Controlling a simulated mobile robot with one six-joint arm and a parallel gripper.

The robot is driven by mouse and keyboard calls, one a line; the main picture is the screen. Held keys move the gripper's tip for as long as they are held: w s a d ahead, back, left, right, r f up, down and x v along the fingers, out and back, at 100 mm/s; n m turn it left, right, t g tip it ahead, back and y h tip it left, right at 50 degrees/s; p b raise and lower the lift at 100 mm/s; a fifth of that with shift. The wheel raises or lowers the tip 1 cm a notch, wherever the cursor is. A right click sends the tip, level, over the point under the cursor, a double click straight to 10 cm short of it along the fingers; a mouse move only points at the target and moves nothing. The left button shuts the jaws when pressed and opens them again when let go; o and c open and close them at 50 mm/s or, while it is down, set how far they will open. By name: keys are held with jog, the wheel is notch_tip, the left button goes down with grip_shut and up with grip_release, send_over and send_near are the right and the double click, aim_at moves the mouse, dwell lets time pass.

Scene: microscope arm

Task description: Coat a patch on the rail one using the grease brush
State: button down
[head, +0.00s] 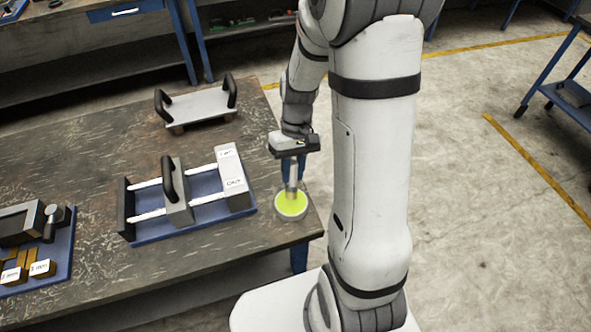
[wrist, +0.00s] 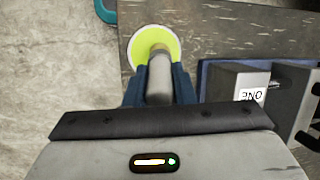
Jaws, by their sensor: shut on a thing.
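My gripper (head: 291,164) is shut on the grey handle of the grease brush (head: 293,179), which points down. The brush (wrist: 159,82) also shows between the blue fingers in the wrist view. Its lower end is over or in a round tin of yellow-green grease (head: 290,207) at the table's right edge; I cannot tell whether it touches the grease. Left of the tin is a blue-based fixture with two white rails. Rail one (head: 209,198), nearer the front, runs to the end block's "ONE" label (head: 234,184). A black-handled carriage (head: 176,191) sits across both rails.
A pale plate with two black handles (head: 198,105) lies at the back of the table. A blue tray (head: 63,250) with grey and brass-coloured parts is at the left. The table (head: 105,150) is bare between them. Open floor (head: 480,220) lies to the right.

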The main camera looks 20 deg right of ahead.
aim_at(293, 164)
jog(key=shift+r+p, duration=1.45)
jog(key=shift+r, duration=0.75)
